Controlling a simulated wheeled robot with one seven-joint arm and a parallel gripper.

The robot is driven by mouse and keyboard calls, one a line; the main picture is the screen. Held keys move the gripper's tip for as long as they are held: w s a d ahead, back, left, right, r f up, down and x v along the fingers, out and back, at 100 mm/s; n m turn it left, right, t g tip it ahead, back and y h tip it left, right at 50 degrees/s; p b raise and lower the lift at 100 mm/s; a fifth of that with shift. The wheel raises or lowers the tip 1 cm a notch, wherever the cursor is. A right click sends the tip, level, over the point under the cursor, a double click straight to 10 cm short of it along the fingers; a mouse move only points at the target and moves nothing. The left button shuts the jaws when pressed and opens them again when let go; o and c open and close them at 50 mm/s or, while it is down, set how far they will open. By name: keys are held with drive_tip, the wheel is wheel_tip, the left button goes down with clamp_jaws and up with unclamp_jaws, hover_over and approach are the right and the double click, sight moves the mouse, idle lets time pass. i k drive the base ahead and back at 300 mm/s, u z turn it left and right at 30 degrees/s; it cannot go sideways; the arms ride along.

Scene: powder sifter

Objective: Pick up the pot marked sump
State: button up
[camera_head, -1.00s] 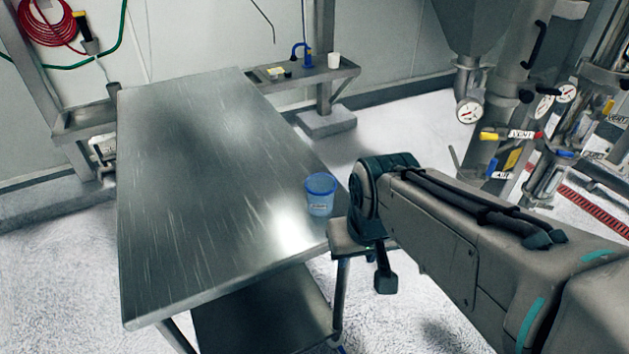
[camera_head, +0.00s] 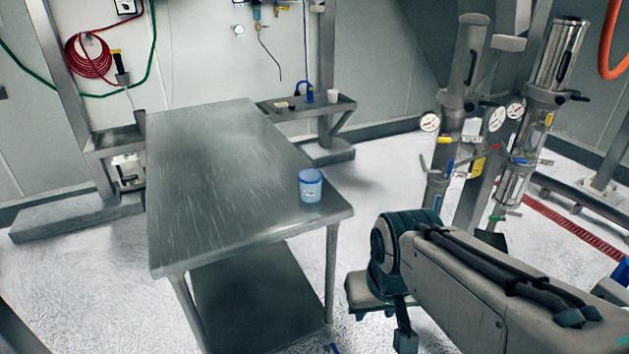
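A small blue pot (camera_head: 311,187) with a pale label stands upright on the steel table (camera_head: 215,210), near its right edge. The label is too small to read, so I cannot tell if it says sump. My arm reaches in from the lower right, in front of and to the right of the table. My gripper (camera_head: 404,338) hangs at the arm's far end, low and to the right of the pot and apart from it. Its fingers are too small and dark to show whether they are open.
A wall shelf (camera_head: 330,105) behind the table holds a white cup (camera_head: 333,96) and a blue-handled tool. Steel pipes with gauges and valves (camera_head: 470,120) stand at the right. The tabletop around the pot is bare, and white floor lies right of the table.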

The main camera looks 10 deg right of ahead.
sight(309, 180)
drive_tip(key=z, duration=0.65)
drive_tip(key=i, duration=1.15)
drive_tip(key=u, duration=1.25)
